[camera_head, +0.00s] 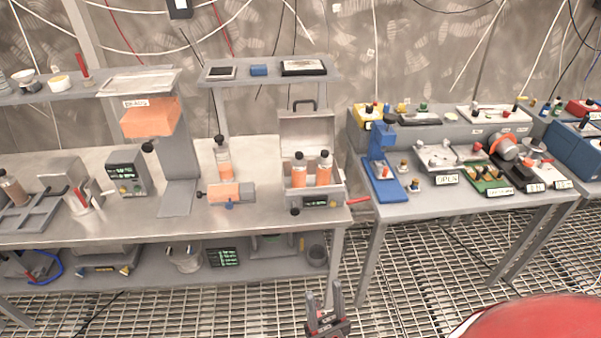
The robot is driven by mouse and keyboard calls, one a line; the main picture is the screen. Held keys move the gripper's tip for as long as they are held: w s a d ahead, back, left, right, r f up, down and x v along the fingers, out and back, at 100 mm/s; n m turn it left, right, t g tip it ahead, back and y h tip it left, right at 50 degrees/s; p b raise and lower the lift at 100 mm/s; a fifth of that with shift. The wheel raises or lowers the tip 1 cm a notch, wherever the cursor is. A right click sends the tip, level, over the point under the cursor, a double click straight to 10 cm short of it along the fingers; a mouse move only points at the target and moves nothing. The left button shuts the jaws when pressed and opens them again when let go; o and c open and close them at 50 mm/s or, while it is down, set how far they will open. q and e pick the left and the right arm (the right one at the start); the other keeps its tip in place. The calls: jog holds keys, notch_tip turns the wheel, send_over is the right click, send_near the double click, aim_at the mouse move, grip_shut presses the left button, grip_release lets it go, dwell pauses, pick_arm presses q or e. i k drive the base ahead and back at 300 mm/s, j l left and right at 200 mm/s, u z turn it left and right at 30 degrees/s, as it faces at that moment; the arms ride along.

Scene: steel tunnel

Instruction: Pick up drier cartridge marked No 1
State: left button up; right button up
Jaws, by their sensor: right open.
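Several clear bottle-shaped cartridges with orange filling and black caps show. One (222,160) stands upright on the steel bench (110,212), behind a small orange and grey block. Two more, a left one (299,172) and a right one (325,170), stand upright in an open grey case (308,128). A darker one (13,190) leans in a rack at the far left. No number is readable on any of them, so I cannot tell which is No 1. My right gripper (324,297) is open and empty, low in front of the bench. My left gripper is not in view.
A second table (410,205) at right carries a blue press (381,165), labelled plates and knobs. A gap separates the two tables. A red handle (358,200) sticks out beside the case. A grey display unit (127,173) stands at left. The grating floor in front looks clear.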

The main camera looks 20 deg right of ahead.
aim_at(324, 163)
jog(key=i+j, duration=0.1)
jog(key=j, duration=0.4)
jog(key=i+j, duration=0.1)
jog(key=j, duration=0.45)
jog(key=i+j, duration=0.1)
jog(key=j, duration=0.4)
jog(key=i+j, duration=0.1)
jog(key=j, duration=0.45)
jog(key=i+j, duration=0.1)
jog(key=j, duration=0.4)
jog(key=i+j, duration=0.1)
jog(key=j, duration=0.4)
jog(key=i+j, duration=0.1)
jog(key=j, duration=0.45)
jog(key=z, duration=1.95)
jog(key=i+z, duration=0.3)
jog(key=i, duration=1.95)
